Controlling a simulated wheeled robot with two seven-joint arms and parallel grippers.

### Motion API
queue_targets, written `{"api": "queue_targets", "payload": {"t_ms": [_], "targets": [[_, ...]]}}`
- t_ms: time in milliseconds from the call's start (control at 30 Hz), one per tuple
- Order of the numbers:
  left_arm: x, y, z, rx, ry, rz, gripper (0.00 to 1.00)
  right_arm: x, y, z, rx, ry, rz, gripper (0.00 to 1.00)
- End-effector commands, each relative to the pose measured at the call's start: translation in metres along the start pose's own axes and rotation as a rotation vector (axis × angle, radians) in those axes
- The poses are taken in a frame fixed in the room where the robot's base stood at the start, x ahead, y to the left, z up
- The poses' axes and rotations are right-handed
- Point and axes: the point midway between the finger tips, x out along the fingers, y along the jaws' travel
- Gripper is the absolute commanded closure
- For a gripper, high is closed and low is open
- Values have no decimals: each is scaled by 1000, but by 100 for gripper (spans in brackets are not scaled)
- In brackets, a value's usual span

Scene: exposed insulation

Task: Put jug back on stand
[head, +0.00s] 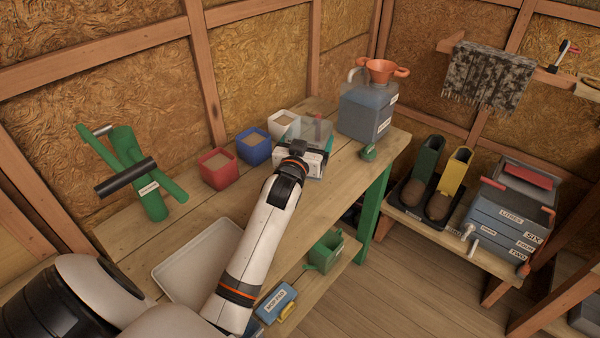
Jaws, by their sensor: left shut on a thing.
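A clear jug-like vessel (309,129) with a red part at its top right is at the far end of my left arm, on the wooden bench. My left gripper (300,152) is shut on it; the fingertips and the grip point are mostly hidden behind my wrist. A pale base with a white label (314,157) shows just below the vessel; I cannot tell whether this is the stand or whether the vessel touches it. My right gripper is not in view.
Red (219,175), blue (254,153) and white (282,128) pots stand left. A green device (152,200) and an empty tray (180,275) are farther left. A small green object (368,153) lies near the right edge.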

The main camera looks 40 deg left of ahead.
Motion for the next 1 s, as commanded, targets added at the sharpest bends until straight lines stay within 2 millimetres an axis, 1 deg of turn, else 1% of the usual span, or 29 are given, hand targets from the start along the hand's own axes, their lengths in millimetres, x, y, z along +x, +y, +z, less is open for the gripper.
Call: {"api": "queue_targets", "payload": {"t_ms": [33, 100, 267, 433, 500, 567, 800, 933, 967, 1000], "targets": [[0, 0, -11, -1, 2, 1, 66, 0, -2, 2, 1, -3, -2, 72], [0, 0, -22, -1, 1, 0, 66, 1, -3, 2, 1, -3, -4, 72], [0, 0, -36, 1, -3, -1, 66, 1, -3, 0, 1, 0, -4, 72], [0, 0, -62, -1, 0, 0, 66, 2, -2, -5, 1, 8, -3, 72], [0, 0, -68, -1, -2, 0, 66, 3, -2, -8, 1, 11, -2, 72], [0, 0, -72, 0, -4, -1, 66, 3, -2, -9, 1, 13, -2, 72], [0, 0, -72, 0, -5, -2, 66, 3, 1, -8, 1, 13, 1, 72], [0, 0, -76, 0, -5, -2, 66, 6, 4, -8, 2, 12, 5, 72], [-1, 0, -76, 0, -1, -1, 4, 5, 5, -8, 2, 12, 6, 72], [-1, 0, -76, 0, -1, -1, 0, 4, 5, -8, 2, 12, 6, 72]]}}
